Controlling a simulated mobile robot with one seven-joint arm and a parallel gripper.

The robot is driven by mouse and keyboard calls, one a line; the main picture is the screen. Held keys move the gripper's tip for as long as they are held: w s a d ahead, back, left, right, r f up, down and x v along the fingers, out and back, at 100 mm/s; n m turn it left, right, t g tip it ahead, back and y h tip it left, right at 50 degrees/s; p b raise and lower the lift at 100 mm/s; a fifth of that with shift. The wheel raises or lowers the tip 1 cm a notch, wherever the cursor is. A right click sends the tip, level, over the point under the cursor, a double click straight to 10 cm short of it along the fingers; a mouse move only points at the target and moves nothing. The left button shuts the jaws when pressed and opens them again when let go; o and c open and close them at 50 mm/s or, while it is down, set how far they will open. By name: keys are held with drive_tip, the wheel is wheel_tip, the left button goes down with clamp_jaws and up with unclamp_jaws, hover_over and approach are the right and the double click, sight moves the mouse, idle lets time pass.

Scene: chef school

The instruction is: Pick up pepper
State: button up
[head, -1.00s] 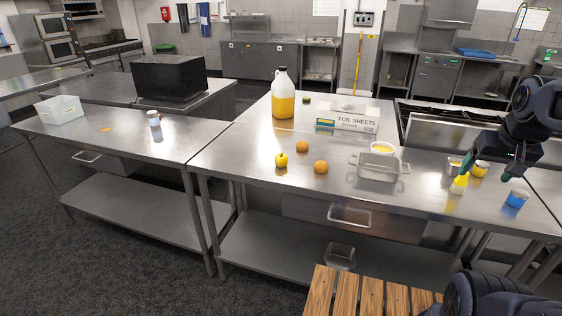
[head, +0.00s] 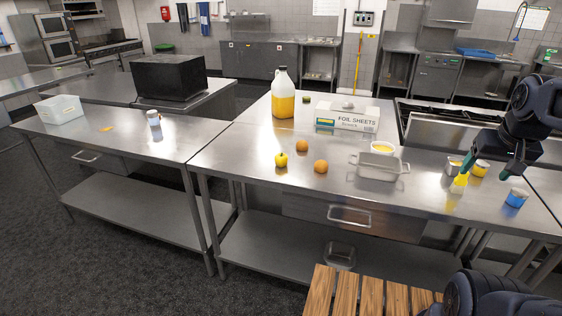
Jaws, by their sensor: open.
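My gripper (head: 485,174) is open at the right of the steel table, fingers pointing down, with nothing visible between them. A small yellow object (head: 459,183) stands just below and left of the left fingertip; I cannot tell whether they touch. A blue and white container (head: 516,198) stands below and right of the right fingertip. A yellow-topped container (head: 480,168) is behind the fingers, partly hidden. A round yellow item with a dark stem (head: 281,160) sits far left of the gripper. The frames do not show clearly which of these is the pepper.
Two orange round fruits (head: 320,166) (head: 301,146), a metal pan (head: 378,173), a foil sheets box (head: 347,119) and a jug (head: 283,96) share the table (head: 240,160). Its front left is clear. A slatted wooden surface (head: 345,295) is at the bottom.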

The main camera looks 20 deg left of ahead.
drive_tip(key=w+a+r+n+g, duration=0.1)
drive_tip(key=w+a+r+n, duration=0.15)
drive_tip(key=w+a, duration=0.35)
drive_tip(key=w+a+r+n, duration=0.2)
drive_tip(key=w+a+n, duration=0.15)
drive_tip(key=w, duration=0.55)
drive_tip(key=w+a+f+n+g, duration=0.1)
drive_tip(key=w+a+n, duration=0.4)
drive_tip(key=w+a, duration=0.75)
drive_tip(key=n+g, duration=0.3)
drive_tip(key=n, duration=0.6)
hover_over(280, 155)
wheel_tip(280, 155, down, 20)
drive_tip(key=shift+r, duration=0.1)
drive_tip(key=shift+a, duration=0.15)
drive_tip(key=f, duration=1.1)
drive_tip(key=shift+d, duration=0.2)
